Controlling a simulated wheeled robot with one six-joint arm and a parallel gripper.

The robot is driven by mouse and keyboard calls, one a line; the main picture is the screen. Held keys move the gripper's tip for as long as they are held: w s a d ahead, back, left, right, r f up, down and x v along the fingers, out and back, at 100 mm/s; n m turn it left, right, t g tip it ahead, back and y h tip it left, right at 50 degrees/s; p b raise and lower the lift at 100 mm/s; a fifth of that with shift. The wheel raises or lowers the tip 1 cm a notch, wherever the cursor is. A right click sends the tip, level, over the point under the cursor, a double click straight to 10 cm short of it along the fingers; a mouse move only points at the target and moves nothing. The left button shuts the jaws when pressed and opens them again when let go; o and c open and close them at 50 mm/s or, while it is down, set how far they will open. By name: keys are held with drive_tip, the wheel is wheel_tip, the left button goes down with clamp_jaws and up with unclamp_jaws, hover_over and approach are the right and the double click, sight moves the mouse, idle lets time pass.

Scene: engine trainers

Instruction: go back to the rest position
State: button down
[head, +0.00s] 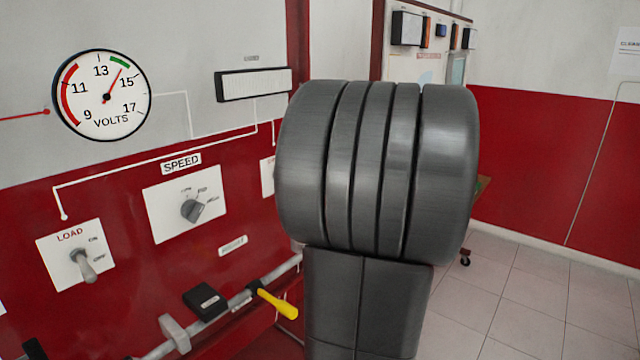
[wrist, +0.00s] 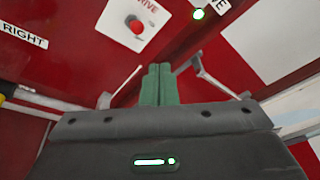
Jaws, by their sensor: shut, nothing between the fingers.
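My gripper (wrist: 157,84) shows in the wrist view as two green fingers pressed together, with nothing between them. Beyond the fingers is a red panel (wrist: 60,55) with a white plate carrying a red button (wrist: 136,24). In the head view my large dark arm link stands in the middle and hides part of the trainer panel; the gripper itself does not show there.
The red and white trainer panel (head: 120,200) fills the left, with a volts gauge (head: 102,95), a speed knob (head: 195,210), a load switch (head: 84,265) and a yellow-handled lever (head: 275,302). Tiled floor (head: 540,290) at the right is clear. Another trainer (head: 430,40) stands behind.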

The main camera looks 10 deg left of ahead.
drive_tip(key=shift+s+d+r, duration=0.2)
drive_tip(key=shift+s+r, duration=0.15)
drive_tip(key=shift+r, duration=0.05)
drive_tip(key=w+a+f+t+y+b, duration=0.2)
drive_tip(key=w+a+f, duration=0.3)
drive_tip(key=f, duration=0.5)
drive_tip(key=shift+w+a+f+m, duration=0.3)
drive_tip(key=shift+w+a+f, duration=0.1)
drive_tip(key=shift+w, duration=0.15)
idle(0.3)
drive_tip(key=shift+r, duration=0.1)
